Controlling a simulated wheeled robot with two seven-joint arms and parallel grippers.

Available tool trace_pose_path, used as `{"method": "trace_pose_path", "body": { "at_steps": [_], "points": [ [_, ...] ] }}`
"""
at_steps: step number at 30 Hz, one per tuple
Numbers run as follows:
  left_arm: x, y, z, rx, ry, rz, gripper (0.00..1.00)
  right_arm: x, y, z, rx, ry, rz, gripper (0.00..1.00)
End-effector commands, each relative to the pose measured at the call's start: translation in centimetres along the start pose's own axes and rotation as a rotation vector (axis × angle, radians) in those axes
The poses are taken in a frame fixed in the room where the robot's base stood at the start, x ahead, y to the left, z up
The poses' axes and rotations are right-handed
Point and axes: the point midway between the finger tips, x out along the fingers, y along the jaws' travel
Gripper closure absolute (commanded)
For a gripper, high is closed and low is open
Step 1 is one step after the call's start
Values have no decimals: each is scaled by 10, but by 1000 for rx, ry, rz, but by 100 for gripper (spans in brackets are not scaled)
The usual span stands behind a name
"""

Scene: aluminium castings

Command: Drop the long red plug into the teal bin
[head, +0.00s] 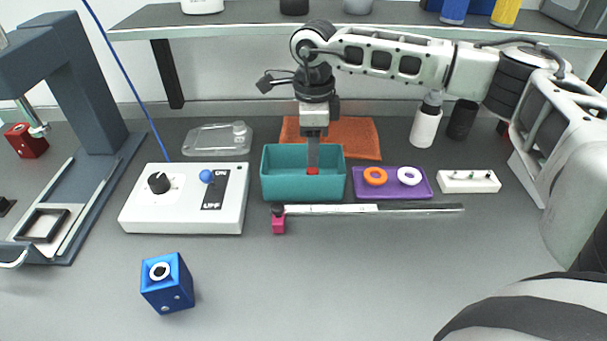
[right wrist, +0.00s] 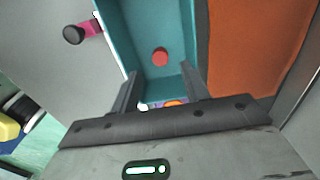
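The teal bin (head: 275,185) stands near the middle of the bench, and it fills much of the right wrist view (right wrist: 120,25). The red plug (head: 313,171) shows inside the bin outline, just below my right gripper (head: 313,165). In the right wrist view the plug (right wrist: 160,57) shows as a round red end within the bin, beyond the fingertips. My right gripper's fingers (right wrist: 160,84) are apart, with nothing between them. I cannot tell whether the plug touches the bin floor. My left gripper is not in view.
A purple tray (head: 393,191) with an orange and a white ring is right of the bin. A white control box (head: 185,212) is left, an orange cloth (head: 360,135) behind. A long thin tool with a pink end (head: 279,224) lies in front. The front middle bench is clear.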

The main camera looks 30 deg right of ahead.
Motion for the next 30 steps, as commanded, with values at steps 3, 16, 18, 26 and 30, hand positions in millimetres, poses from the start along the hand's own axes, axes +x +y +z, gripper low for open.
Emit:
{"method": "trace_pose_path", "body": {
  "at_steps": [3,16,18,26,30],
  "points": [
    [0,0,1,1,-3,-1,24,0,0,0,0,0,0,54],
    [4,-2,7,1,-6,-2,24,-33,-1,1,0,-3,-4,54],
    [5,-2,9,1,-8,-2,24,-50,-1,1,0,-5,-5,54],
    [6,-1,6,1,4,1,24,-114,0,1,-1,-3,-3,54],
    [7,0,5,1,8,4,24,-139,0,1,0,-2,-3,54]
  ]
}}
